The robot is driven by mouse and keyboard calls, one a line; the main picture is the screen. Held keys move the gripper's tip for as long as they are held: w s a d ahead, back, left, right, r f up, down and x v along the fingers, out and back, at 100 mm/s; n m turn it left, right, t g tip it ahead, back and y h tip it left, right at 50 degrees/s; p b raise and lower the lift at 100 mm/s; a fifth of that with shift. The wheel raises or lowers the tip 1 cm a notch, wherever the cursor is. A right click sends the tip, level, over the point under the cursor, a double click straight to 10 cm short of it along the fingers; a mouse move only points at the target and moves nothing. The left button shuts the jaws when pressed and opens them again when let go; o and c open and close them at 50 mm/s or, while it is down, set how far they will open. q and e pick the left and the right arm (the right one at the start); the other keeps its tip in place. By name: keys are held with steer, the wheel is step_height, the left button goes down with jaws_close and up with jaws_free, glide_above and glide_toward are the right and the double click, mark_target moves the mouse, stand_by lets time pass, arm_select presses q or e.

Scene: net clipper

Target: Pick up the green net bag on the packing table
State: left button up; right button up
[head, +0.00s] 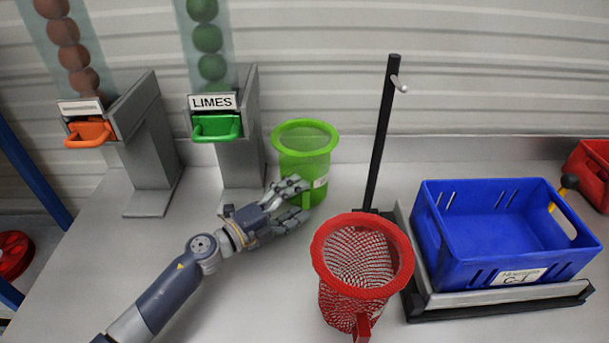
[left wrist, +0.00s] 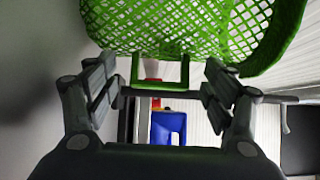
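The green net bag (head: 305,160) stands upright on the packing table (head: 250,290) near the lime dispenser, its round rim open at the top. My left gripper (head: 296,203) is at the near side of the bag, low on its body. In the left wrist view the bag's green mesh (left wrist: 180,22) fills the top, and its square green handle (left wrist: 160,84) hangs between my two spread fingers (left wrist: 160,90). The fingers stand apart on both sides of the handle and look open. My right gripper is not in view.
A red net bag (head: 362,260) stands to the right of my left gripper. Behind it is a black post (head: 382,135). A blue crate (head: 490,245) sits on a scale at right. The lime dispenser (head: 238,150) and an orange-handled dispenser (head: 135,145) stand at back left.

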arm_select(q)
steer(key=c, duration=0.8)
steer(key=shift+r, duration=0.1)
